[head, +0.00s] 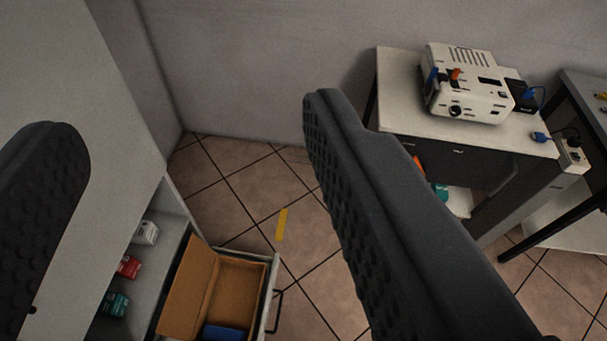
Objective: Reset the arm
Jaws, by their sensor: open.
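My gripper (195,150) shows in the head view as two dark, ridged fingers, one at the left edge and one across the middle. The fingers are wide apart and nothing is between them. The gripper hangs in the air, with the floor and the wall seen beyond it. The rest of my arm is not in view.
A desk (400,110) at the right holds a white device (468,84) with a blue plug (541,137) nearby. A cabinet at the lower left has an open drawer (271,290) holding a cardboard box (238,288). Tiled floor (225,180) between them is mostly clear.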

